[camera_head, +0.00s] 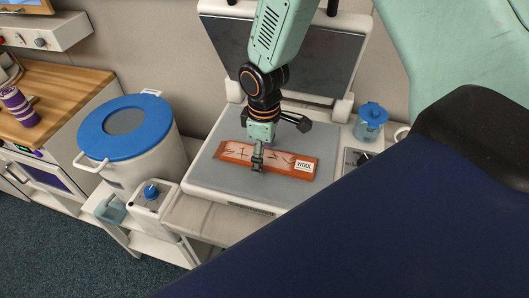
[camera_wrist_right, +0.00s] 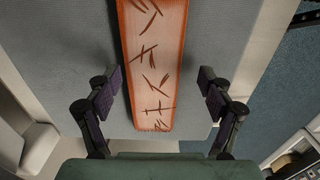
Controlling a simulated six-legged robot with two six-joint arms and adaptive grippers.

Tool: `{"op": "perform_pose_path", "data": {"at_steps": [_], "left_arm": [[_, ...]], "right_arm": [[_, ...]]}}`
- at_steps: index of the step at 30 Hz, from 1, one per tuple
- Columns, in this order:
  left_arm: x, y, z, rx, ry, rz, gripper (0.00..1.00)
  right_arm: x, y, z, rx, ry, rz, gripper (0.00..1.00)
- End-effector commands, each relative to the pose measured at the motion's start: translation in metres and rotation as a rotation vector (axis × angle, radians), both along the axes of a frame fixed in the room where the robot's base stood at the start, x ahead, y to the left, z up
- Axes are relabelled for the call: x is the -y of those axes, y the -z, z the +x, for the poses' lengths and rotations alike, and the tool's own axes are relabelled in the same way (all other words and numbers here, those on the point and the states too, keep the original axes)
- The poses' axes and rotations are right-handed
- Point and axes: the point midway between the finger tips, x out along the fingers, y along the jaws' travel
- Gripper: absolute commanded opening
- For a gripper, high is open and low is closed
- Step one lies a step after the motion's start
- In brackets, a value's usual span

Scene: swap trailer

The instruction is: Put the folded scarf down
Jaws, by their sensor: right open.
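The folded scarf (camera_head: 235,151) is a flat orange-red strip with dark line marks and a white label reading WOOL. It lies on the grey pad of an open press-like machine (camera_head: 205,172). My right gripper (camera_head: 257,166) is over the scarf's middle in the head view. In the right wrist view the scarf (camera_wrist_right: 155,60) runs between the two spread fingers of my right gripper (camera_wrist_right: 160,90), with a gap on each side. The gripper is open and holds nothing. My left gripper is not in view.
The machine's raised lid (camera_head: 330,62) stands behind the pad. A blue jar (camera_head: 370,122) stands right of the pad. A wooden counter (camera_head: 65,88) is at far left.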

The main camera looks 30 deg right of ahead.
Motion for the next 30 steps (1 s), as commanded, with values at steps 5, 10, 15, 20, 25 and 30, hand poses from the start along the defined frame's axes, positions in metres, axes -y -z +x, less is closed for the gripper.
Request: {"op": "perform_pose_path", "data": {"at_steps": [5, 10, 15, 20, 25, 30], "left_arm": [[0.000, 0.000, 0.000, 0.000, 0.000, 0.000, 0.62], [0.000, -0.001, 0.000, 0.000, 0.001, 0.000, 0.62], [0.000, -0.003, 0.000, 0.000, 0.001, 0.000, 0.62], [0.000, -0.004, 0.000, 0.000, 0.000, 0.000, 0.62], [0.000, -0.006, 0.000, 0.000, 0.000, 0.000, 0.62], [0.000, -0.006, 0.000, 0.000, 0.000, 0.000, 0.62]], "right_arm": [[0.000, -0.001, 0.000, 0.000, 0.000, 0.000, 0.80], [0.000, -0.016, 0.001, 0.004, 0.001, 0.000, 0.80], [0.000, -0.050, 0.001, 0.006, 0.002, 0.001, 0.80], [0.000, -0.083, 0.001, 0.005, 0.000, 0.000, 0.80], [-0.001, -0.108, 0.001, 0.002, 0.002, 0.001, 0.80], [-0.001, -0.120, 0.000, 0.000, 0.001, 0.000, 0.80]]}}
